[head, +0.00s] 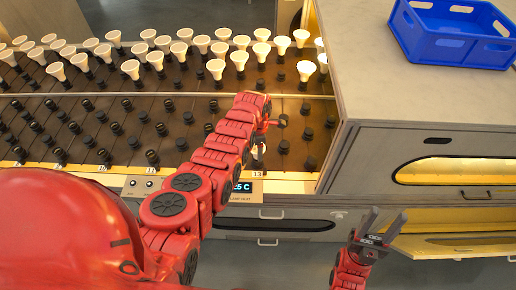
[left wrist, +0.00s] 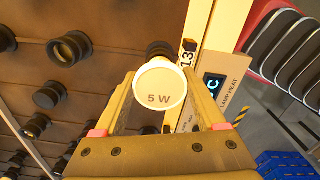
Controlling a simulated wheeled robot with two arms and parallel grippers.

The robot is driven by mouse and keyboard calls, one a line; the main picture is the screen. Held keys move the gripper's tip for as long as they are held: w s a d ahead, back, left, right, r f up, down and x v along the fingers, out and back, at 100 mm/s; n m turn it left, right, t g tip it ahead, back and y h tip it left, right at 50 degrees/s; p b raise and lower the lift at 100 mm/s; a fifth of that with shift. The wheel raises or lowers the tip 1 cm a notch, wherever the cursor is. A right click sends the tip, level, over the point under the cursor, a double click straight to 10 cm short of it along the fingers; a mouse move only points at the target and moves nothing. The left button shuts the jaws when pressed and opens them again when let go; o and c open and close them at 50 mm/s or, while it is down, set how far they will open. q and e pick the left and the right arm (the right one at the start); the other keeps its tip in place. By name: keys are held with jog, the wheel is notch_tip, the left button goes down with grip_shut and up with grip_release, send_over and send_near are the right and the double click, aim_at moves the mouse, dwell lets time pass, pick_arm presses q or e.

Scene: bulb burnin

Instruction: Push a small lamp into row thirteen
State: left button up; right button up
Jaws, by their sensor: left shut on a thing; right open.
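A small white lamp marked "5 W" (left wrist: 160,85) sits between the fingers of my left gripper (left wrist: 163,100), which is shut on it. In the left wrist view a black socket (left wrist: 160,49) shows just beyond the lamp, next to the label 13 (left wrist: 187,59). I cannot tell whether the lamp is seated in a socket. In the head view my left gripper (head: 260,148) is over the front right of the rack, by the label 13 (head: 257,174), and my arm partly hides it. My right gripper (head: 372,228) is open and empty, in front of the bench.
The rack (head: 90,170) has empty black sockets in front and many white lamps (head: 130,68) in the back rows. A blue crate (head: 455,35) stands on the grey worktop (head: 400,100) at right. A display panel (head: 243,188) is at the rack's front edge.

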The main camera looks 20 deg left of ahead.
pick_arm(q)
jog(key=o, duration=1.3)
notch_tip(320, 180, up, 8)
jog(key=b, duration=0.2)
jog(key=shift+w+b, duration=0.1)
jog(key=shift+b, duration=0.25)
notch_tip(320, 180, up, 9)
jog(key=p, duration=0.7)
jog(key=shift+r, duration=0.15)
